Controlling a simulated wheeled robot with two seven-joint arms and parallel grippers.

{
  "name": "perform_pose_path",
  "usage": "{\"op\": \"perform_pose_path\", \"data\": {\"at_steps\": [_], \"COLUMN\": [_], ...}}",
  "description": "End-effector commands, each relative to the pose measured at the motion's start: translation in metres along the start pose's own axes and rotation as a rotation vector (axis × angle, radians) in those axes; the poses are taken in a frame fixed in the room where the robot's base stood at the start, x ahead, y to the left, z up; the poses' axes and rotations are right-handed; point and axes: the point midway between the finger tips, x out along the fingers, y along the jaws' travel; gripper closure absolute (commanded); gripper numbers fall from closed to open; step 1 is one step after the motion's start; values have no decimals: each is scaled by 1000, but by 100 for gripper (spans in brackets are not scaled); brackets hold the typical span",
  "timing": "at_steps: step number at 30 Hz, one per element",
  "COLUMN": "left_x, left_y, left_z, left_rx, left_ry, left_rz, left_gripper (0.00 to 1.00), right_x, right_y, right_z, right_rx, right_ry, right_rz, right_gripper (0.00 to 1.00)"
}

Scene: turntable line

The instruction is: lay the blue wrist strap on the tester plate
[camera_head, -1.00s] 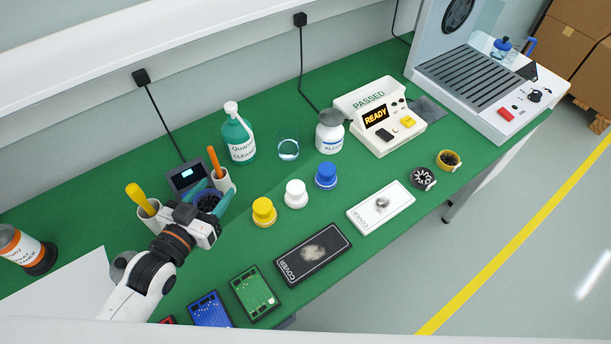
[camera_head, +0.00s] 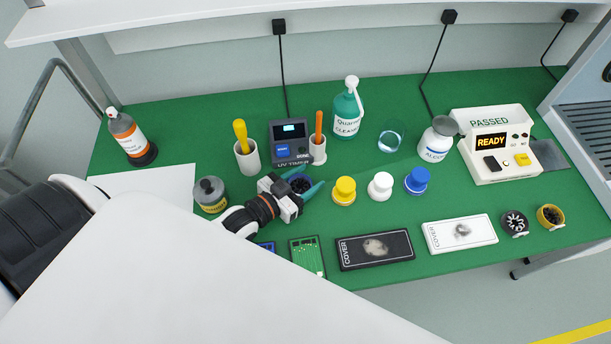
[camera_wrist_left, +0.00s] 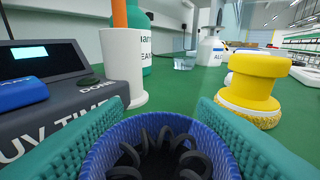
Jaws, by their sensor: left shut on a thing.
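The blue wrist strap (camera_head: 299,183), a ribbed blue ring with a black coiled cord inside, is between the teal fingers of my left gripper (camera_head: 303,187). In the left wrist view the strap (camera_wrist_left: 160,150) fills the bottom centre, with a finger against each side. My left gripper is shut on it, low over the green bench, in front of the UV timer box. The tester (camera_head: 497,147), a cream box reading PASSED and READY, stands at the right. A dark flat plate (camera_head: 549,155) lies at its right side, partly hidden by it. My right gripper is not in view.
The yellow (camera_head: 343,192), white (camera_head: 380,186) and blue (camera_head: 418,181) capped jars stand between strap and tester. Behind are the UV timer (camera_head: 291,142), orange-handled cup (camera_head: 318,150), cleaner bottle (camera_head: 346,115), glass (camera_head: 391,134) and alcohol bottle (camera_head: 437,143). Black (camera_head: 514,224) and yellow (camera_head: 550,217) straps lie front right.

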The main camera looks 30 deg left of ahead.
Motion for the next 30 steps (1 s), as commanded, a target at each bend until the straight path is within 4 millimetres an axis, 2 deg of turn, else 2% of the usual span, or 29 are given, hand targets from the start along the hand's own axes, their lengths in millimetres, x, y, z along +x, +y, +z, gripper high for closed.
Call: {"op": "perform_pose_path", "data": {"at_steps": [9,10,11,25,30], "left_x": [1,1,0,0,-23], "left_y": [0,0,0,0,0], "left_z": [-3,-3,-2,3,-2], "left_rx": [0,0,0,0,0], "left_ry": [-1,-1,-1,-1,3], "left_rz": [0,0,0,-1,-1], "left_gripper": [69,44,39,38,38], "right_x": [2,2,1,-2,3], "right_y": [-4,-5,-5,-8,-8], "right_z": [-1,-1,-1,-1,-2], "right_rx": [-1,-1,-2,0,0], "right_ry": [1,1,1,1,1], "right_rz": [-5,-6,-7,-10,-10], "right_gripper": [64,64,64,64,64]}}
